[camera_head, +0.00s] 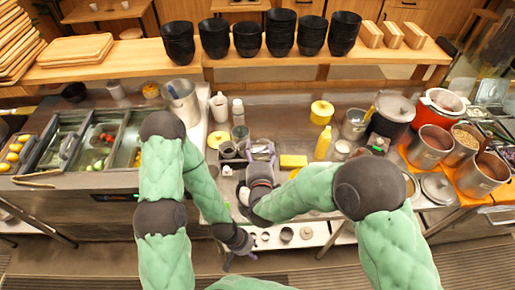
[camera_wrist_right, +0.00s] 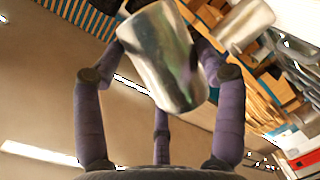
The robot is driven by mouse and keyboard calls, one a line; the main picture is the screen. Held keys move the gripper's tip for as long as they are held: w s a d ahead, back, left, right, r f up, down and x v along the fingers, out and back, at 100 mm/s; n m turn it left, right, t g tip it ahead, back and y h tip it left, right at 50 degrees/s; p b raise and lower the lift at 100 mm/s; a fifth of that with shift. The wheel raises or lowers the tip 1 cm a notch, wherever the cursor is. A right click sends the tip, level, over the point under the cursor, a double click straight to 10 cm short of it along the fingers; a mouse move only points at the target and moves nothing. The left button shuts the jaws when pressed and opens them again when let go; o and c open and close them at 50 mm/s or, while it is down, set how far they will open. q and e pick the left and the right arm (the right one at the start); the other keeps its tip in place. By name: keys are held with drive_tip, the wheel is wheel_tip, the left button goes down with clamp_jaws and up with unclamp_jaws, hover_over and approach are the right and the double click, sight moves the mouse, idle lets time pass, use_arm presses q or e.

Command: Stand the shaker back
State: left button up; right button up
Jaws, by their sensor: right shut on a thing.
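The shaker is a shiny metal cylinder (camera_wrist_right: 165,58) between the purple fingers of my right gripper (camera_wrist_right: 160,75) in the right wrist view, where it looks slanted. In the head view my right gripper (camera_head: 261,152) is shut on it over the middle of the steel counter, and the shaker (camera_head: 262,146) is mostly hidden by the fingers. I cannot tell whether its base touches the counter. My left gripper (camera_head: 238,256) hangs in front of the counter, low in the view, with its fingers apart and empty.
Small metal containers (camera_head: 228,150) and a white bottle (camera_head: 238,106) stand close left of the right gripper. A yellow block (camera_head: 293,161) and a yellow bottle (camera_head: 323,143) are to its right. Large pots (camera_head: 430,147) fill the right side. A second metal vessel (camera_wrist_right: 240,22) shows in the wrist view.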

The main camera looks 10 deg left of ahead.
drive_tip(key=m+g+p, duration=0.2)
drive_tip(key=m, duration=0.2)
drive_tip(key=shift+y, duration=0.4)
drive_tip(key=shift+f+m+g+y+b, duration=0.2)
drive_tip(key=shift+m+g+y+b, duration=0.3)
drive_tip(key=shift+m+g+b, duration=0.5)
drive_tip(key=m+y+b, duration=0.1)
drive_tip(key=m+b, duration=0.1)
drive_tip(key=shift+m+g+b, duration=0.3)
drive_tip(key=shift+b, duration=0.05)
drive_tip(key=shift+r+m+y+b, duration=0.1)
drive_tip(key=shift+m+y+b, duration=0.25)
drive_tip(key=shift+b, duration=0.2)
